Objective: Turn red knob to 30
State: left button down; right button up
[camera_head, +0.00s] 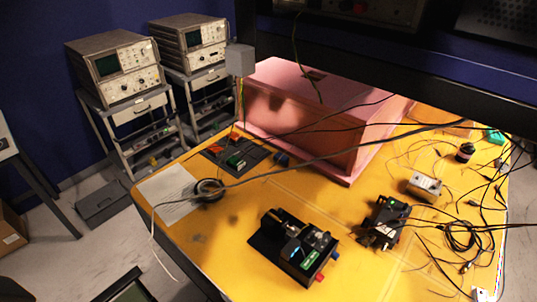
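A small black device (268,244) with a green label lies on the yellow table at the front. A small red part (320,277) and a blue part (335,255) stick out at its right end. A grey instrument (372,11), cut by the top edge, carries a round red part (360,8) on its front. Which red part is the knob, and any scale or number beside it, is too small to tell. Neither of my grippers is in view.
A pink foam enclosure (290,98) stands at the back of the yellow table (222,262). Loose black cables (460,238) cover the right side, and one crosses the middle. A dark shelf hangs over the back right. Two oscilloscopes (115,66) stand on carts at left.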

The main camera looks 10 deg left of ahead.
aim_at(320, 277)
jog(key=l+z, duration=0.1)
jog(key=l, duration=0.15)
jog(key=k+l+u, duration=0.15)
jog(key=k, duration=0.25)
jog(key=l+u, duration=0.35)
jog(key=u, duration=0.15)
jog(key=l+u, duration=0.45)
jog(key=k+l+u, duration=0.15)
jog(key=u, duration=0.35)
